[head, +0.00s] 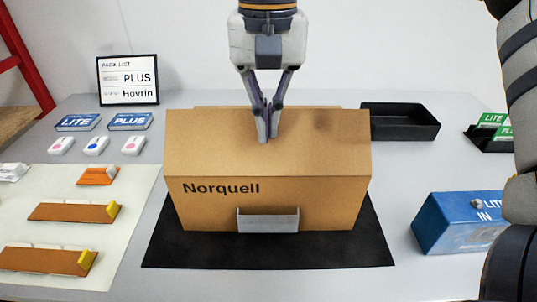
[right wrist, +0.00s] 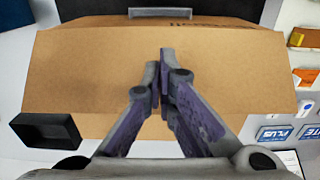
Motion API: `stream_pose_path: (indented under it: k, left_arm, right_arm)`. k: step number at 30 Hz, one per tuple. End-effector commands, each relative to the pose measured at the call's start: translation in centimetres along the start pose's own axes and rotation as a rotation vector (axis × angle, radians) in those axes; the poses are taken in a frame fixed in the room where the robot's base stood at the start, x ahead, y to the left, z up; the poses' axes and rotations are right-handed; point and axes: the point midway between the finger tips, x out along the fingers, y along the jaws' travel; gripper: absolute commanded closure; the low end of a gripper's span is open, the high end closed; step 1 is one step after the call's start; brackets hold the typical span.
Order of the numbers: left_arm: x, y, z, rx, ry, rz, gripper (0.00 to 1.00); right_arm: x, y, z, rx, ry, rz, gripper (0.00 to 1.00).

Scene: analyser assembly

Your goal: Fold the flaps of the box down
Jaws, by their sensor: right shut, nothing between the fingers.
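The brown cardboard box (head: 275,200), printed "Norquell", stands on a black mat (head: 165,250) in the middle of the table. A broad top panel (head: 215,145) lies across its top and meets the front wall at a straight edge. A narrow strip of cardboard shows behind this panel at the far side. My right gripper (head: 268,138) points down over the middle of the panel, shut and empty. Its fingertips look at or just above the cardboard; contact is unclear. The panel and fingers (right wrist: 160,62) also show in the right wrist view. My left gripper is out of view.
A grey bracket (head: 268,220) stands at the box's front. An empty black tray (head: 400,122) lies behind right, a blue box (head: 460,222) at right. Cards, small white pieces and brown racks (head: 75,212) lie at left. A "Pack list" sign (head: 128,80) stands at the back.

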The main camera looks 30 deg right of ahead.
Motion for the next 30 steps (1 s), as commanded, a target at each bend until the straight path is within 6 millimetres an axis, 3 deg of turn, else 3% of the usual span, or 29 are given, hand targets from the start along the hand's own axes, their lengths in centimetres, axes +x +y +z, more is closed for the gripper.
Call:
stream_pose_path:
  k: [12, 21, 30]
  left_arm:
    - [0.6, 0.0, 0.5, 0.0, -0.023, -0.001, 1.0]
    - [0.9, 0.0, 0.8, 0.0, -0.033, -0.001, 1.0]
    - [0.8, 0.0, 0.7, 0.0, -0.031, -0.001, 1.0]
  right_arm:
    - [2.4, 0.0, -3.2, 0.002, -0.005, 0.002, 1.0]
    - [4.5, 0.0, -4.4, 0.002, -0.002, 0.001, 1.0]
    - [4.4, 0.0, -4.5, 0.001, 0.001, -0.001, 1.0]
